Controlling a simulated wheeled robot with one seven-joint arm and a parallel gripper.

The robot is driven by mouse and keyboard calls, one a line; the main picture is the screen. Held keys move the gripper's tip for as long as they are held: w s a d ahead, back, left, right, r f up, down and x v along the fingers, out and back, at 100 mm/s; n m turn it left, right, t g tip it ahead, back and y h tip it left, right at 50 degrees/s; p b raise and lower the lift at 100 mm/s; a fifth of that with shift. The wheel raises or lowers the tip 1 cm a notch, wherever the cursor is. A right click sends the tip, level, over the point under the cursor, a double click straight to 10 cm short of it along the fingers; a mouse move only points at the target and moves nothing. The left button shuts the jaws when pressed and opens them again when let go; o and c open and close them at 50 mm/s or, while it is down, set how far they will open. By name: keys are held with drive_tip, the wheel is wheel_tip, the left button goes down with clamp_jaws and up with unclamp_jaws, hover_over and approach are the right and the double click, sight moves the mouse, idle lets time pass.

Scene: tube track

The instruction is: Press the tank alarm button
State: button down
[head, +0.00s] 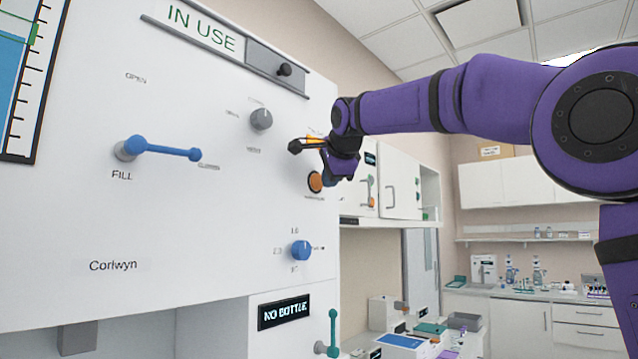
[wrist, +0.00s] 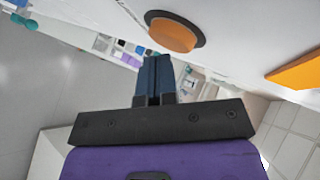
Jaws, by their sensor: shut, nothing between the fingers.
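An orange round button (head: 315,182) with a dark rim sits on the white panel near its right edge; the small label below it is unreadable. I take it for the tank alarm button. It also shows in the wrist view (wrist: 172,36), at the top, just beyond the fingertips. My gripper (head: 331,179) is shut and empty, close beside the button in the head view. In the wrist view its blue fingers (wrist: 156,62) are together, tips just below the button. I cannot tell whether they touch it.
An orange and black part (head: 309,144) shows above the button. The panel also carries a grey knob (head: 261,119), a blue knob (head: 301,250), a blue FILL lever (head: 165,150) and an IN USE slider (head: 284,69). A teal lever (head: 332,330) stands below.

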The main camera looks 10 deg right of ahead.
drive_tip(key=shift+w+a, duration=0.25)
drive_tip(key=shift+w, duration=0.1)
idle(0.6)
idle(0.3)
drive_tip(key=shift+s+d, duration=0.5)
drive_tip(key=shift+s, duration=0.25)
drive_tip(key=shift+s, duration=0.1)
drive_tip(key=shift+s+d, duration=0.75)
drive_tip(key=shift+s, duration=0.25)
drive_tip(key=shift+s+d, duration=0.75)
drive_tip(key=shift+s, duration=0.2)
drive_tip(key=shift+f, duration=0.1)
drive_tip(key=s+d+f+n+g, duration=0.2)
drive_tip(key=s+f+n, duration=0.6)
drive_tip(key=s+f, duration=0.9)
drive_tip(key=s+d+f+n+g, duration=0.3)
drive_tip(key=s+f+n, duration=0.5)
drive_tip(key=s+f, duration=0.9)
drive_tip(key=shift+s+d+f+g, duration=0.2)
drive_tip(key=shift+s+f+g, duration=0.15)
drive_tip(key=shift+s+g, duration=0.4)
drive_tip(key=shift+s, duration=0.15)
